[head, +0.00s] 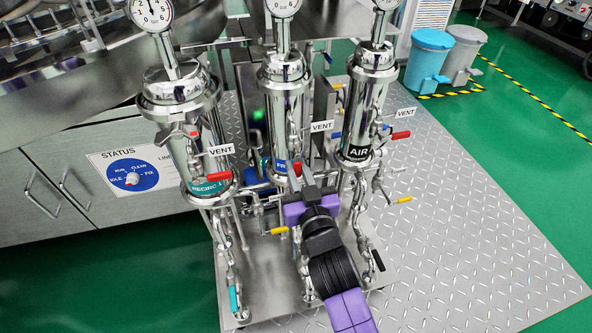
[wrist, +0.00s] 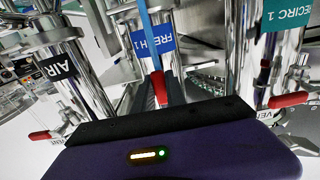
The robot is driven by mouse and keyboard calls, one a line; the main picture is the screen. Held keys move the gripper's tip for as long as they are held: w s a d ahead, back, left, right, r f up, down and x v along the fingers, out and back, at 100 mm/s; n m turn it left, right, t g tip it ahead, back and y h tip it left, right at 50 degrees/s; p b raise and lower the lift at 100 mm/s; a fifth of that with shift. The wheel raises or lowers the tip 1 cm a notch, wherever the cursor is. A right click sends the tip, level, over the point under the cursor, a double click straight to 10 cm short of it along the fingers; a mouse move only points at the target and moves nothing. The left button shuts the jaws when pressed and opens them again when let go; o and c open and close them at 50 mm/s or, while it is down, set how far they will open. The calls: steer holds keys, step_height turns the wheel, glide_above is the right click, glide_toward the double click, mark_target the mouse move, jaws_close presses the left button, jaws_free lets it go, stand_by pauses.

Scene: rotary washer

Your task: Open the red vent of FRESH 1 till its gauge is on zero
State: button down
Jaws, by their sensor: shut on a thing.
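The FRESH 1 housing (head: 283,95) is the middle of three steel columns in the head view. Its blue label (wrist: 153,38) reads FRESH 1 in the wrist view. My gripper (head: 297,172) reaches up to the front of this column. Its fingers are shut on the red vent handle (wrist: 160,88), which shows between them in the wrist view. In the head view the fingers mostly hide the handle and part of the label. The FRESH 1 gauge (head: 283,6) is cut off by the top edge; I cannot read its needle.
The RECIRC 1 column (head: 185,105) stands left and the AIR column (head: 368,95) right, close to my gripper. Each has a red vent handle and thin pipes. Yellow-handled valves (head: 278,230) sit low. The metal plate (head: 470,200) is clear at right.

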steer(key=shift+f, duration=0.1)
stand_by(0.3)
steer(key=c, duration=1.4)
jaws_free()
steer(key=shift+o, duration=0.2)
steer(key=p+v, duration=0.2)
steer(key=v, duration=0.6)
steer(key=shift+w+a, duration=0.1)
steer(key=s+d+r+m+g+h, duration=0.15)
steer(key=s+d, duration=0.45)
steer(key=s, duration=0.6)
steer(key=s+d+m+h, duration=0.15)
steer(key=s+d, duration=0.45)
steer(key=s, duration=0.7)
steer(key=s+d+g+h, duration=0.1)
steer(key=s+d+h, duration=0.1)
steer(key=s+d, duration=0.75)
step_height(320, 180, up, 35)
steer(key=s+a+p, duration=0.2)
steer(key=a+p, duration=0.1)
steer(key=p, duration=3.2)
steer(key=shift+s+f, duration=0.2)
steer(key=shift+s, duration=0.15)
